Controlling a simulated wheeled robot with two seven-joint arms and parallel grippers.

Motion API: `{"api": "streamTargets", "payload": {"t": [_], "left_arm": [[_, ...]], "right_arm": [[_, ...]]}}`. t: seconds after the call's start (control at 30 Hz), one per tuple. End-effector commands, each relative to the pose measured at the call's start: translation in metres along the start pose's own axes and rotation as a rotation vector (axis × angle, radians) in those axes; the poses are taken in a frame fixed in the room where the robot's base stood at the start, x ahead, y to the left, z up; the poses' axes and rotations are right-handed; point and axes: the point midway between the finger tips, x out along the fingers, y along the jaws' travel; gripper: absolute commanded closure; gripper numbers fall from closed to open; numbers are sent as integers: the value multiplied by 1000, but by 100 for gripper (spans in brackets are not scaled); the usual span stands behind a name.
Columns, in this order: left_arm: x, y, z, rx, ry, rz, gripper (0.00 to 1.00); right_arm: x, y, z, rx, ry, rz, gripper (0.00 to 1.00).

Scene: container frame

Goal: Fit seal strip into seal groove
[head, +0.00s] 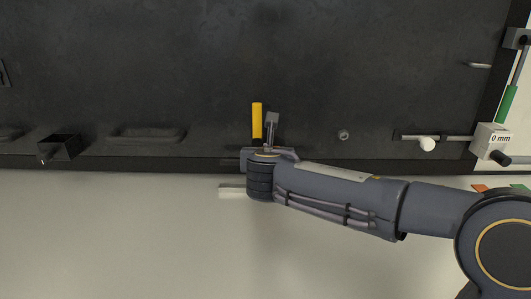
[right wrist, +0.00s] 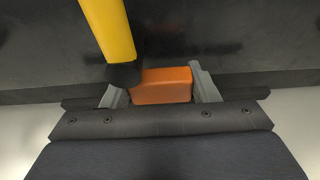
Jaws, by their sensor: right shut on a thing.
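My right gripper (right wrist: 163,90) is shut on an orange block (right wrist: 162,86), which sits between its two grey fingers in the right wrist view. In the head view my right gripper (head: 266,152) is at the lower edge of the dark panel (head: 220,60), and my wrist hides the orange block there. I cannot tell whether the block touches the panel. No separate seal strip can be made out. A dark band (head: 185,165) runs along the panel's lower edge, but I cannot tell whether it holds the seal groove. My left gripper is not in view.
A yellow bar (head: 257,120) stands close beside my right gripper; it also shows in the right wrist view (right wrist: 108,28). A black open box (head: 60,147) is at left.

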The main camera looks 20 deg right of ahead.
Motion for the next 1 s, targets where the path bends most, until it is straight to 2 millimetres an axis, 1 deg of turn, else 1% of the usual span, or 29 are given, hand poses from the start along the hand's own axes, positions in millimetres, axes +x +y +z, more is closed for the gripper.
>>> {"api": "streamTargets", "payload": {"t": [0.33,0.47,0.67,1.0], "left_arm": [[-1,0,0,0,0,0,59],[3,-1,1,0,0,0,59],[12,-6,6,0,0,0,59],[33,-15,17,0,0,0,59]], "right_arm": [[-1,0,1,0,-1,-1,70],[1,0,-4,0,0,-1,70],[5,0,-17,-1,0,-1,70],[13,0,-44,-1,-1,-1,70]]}}
